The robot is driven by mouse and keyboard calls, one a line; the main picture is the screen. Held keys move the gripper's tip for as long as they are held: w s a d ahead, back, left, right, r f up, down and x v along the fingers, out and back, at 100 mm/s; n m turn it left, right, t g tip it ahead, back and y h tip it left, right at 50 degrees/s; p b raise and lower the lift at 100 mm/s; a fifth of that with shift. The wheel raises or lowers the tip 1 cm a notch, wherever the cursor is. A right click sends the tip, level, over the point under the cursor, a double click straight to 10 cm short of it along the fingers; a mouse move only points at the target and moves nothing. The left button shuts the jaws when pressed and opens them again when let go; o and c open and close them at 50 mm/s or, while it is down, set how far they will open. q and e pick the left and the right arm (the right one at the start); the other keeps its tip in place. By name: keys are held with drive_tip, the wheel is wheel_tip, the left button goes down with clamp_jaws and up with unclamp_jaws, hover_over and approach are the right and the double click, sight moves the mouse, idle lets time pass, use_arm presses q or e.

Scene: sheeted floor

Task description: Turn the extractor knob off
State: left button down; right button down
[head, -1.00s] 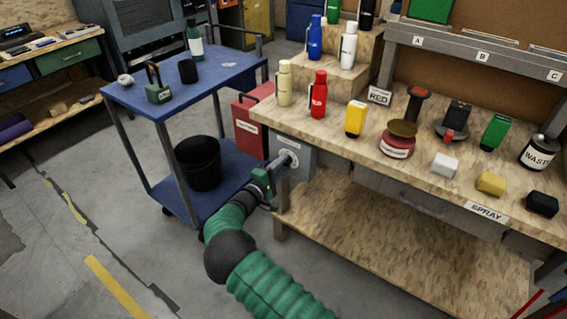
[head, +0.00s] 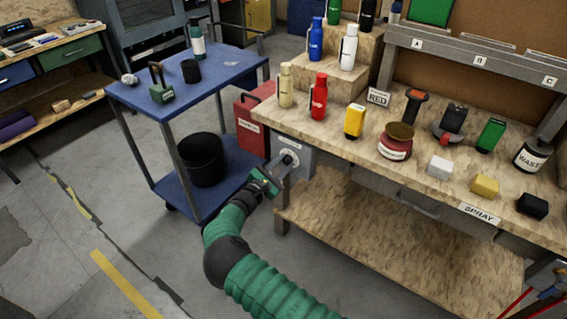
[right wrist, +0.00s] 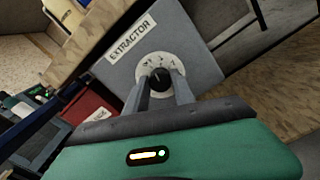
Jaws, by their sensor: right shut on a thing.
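The extractor knob is a small black knob (right wrist: 160,79) on a round pale dial with marks, on a grey box labelled EXTRACTOR (right wrist: 190,40). In the head view the grey box (head: 302,160) hangs under the left end of the workbench. My right gripper (head: 283,168) is at the dial, with its fingers closed on the knob from both sides. The right wrist view shows a finger (right wrist: 161,88) on each side of the knob. The dial's marks are too small to read. My left gripper is not in view.
The wooden workbench (head: 330,125) above holds bottles, jars and blocks. A red box (head: 253,125) stands just left of the grey box. A blue cart (head: 215,90) with a black bin (head: 201,160) stands to the left. The floor in front is clear.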

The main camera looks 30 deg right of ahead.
drive_tip(key=shift+a+f+n, duration=0.1)
drive_tip(key=shift+f+n, duration=0.1)
drive_tip(key=shift+n, duration=0.45)
drive_tip(key=shift+a+f+n, duration=0.1)
drive_tip(key=shift+f+n, duration=0.05)
drive_tip(key=shift+n, duration=0.5)
drive_tip(key=c, duration=1.1)
unclamp_jaws()
drive_tip(key=shift+w+p, duration=0.1)
drive_tip(key=shift+p, duration=0.2)
drive_tip(key=shift+o, duration=0.2)
drive_tip(key=shift+r, duration=0.2)
drive_tip(key=shift+d, duration=0.1)
